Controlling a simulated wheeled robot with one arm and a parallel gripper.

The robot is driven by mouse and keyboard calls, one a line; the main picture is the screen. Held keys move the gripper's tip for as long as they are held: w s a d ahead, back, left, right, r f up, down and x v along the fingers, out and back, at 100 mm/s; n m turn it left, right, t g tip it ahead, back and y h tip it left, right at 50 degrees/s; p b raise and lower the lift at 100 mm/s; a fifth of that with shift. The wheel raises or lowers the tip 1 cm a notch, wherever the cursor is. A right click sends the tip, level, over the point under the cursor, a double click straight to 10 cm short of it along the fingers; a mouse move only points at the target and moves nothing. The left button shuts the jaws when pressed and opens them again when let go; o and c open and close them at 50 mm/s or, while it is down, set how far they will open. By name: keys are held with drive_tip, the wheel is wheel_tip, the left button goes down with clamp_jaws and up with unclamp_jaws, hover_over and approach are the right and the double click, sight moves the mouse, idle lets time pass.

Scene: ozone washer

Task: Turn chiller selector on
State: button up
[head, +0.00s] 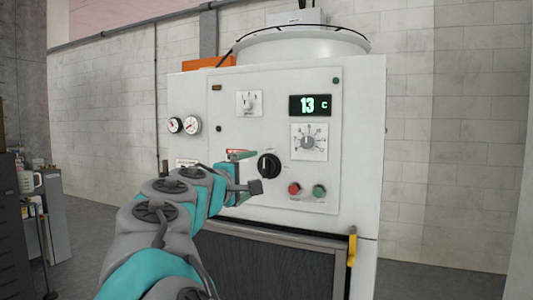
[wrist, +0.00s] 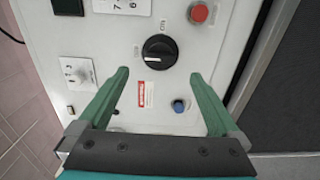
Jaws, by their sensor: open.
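A round black rotary knob (head: 268,165) sits on the white front panel (head: 222,120) of the chiller. It also shows in the wrist view (wrist: 159,50), with small lettering around it too blurred to read surely. A pale line marks its face. My gripper (wrist: 160,76) is open and empty. In the wrist view its two green fingers point at the panel, with their tips to either side of and short of the knob. No contact with the knob shows. In the head view my gripper is just left of the knob and partly covers the lower panel.
A small white selector (head: 249,103) and a scaled dial (head: 309,142) are above the knob. A lit display (head: 310,105) reads 13 C. Red (head: 294,189) and green (head: 319,191) buttons sit lower right. A blue button (wrist: 179,105) lies between my fingers in the wrist view.

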sight(264, 169)
drive_tip(key=shift+p+x, duration=0.45)
drive_tip(key=shift+x, duration=3.45)
drive_tip(key=shift+f, duration=0.15)
drive_tip(key=shift+c, duration=0.2)
drive_tip(key=c, duration=1.3)
drive_tip(key=shift+c, duration=0.2)
